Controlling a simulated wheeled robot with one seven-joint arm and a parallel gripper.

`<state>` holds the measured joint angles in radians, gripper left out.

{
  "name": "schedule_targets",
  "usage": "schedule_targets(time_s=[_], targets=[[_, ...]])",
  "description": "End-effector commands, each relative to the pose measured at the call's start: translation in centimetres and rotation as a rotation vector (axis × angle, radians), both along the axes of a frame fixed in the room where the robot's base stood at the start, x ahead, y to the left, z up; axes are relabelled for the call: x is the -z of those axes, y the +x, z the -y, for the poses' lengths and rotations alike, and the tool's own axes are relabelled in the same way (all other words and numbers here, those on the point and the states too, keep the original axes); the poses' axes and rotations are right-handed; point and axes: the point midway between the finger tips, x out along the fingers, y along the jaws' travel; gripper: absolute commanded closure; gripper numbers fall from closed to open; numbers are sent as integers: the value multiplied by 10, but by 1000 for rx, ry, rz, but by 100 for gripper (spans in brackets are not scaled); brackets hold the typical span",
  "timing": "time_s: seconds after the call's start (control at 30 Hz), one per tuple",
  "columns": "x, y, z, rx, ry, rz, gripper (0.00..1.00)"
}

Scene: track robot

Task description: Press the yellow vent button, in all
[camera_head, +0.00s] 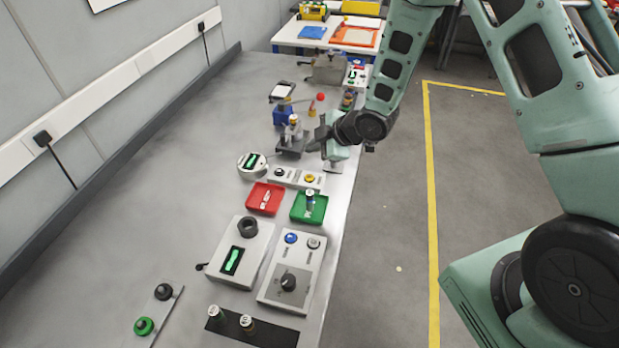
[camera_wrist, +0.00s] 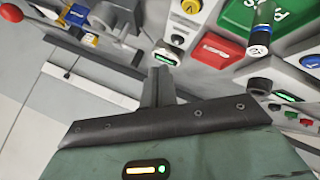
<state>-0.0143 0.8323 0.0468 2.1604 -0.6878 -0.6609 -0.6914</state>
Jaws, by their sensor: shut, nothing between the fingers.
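The yellow button (camera_head: 309,178) is round and sits at the right end of a low pale box (camera_head: 293,179), with a dark button (camera_head: 279,172) at its left. In the wrist view the yellow button (camera_wrist: 190,6) shows at the top edge, beyond my fingers. My gripper (camera_wrist: 160,75) is shut and empty, its dark fingers together. In the head view my gripper (camera_head: 335,153) is above the bench's right edge, just behind and to the right of the button box. The fingertips are hard to make out there, and no contact with the button shows.
A red tray (camera_head: 254,202) and a green tray (camera_head: 298,216) holding a vial lie in front of the button box. A round display unit (camera_head: 246,172) stands left. A dark stand (camera_head: 290,148) is behind. The left of the bench (camera_head: 150,170) is clear.

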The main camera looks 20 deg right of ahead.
Motion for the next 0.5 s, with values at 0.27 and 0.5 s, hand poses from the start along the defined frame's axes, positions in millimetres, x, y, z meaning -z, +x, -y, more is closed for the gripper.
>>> schedule_targets(time_s=[0.27,0.5], targets=[[41,0,0,1,-1,-2,100],[71,0,0,0,0,0,100]])
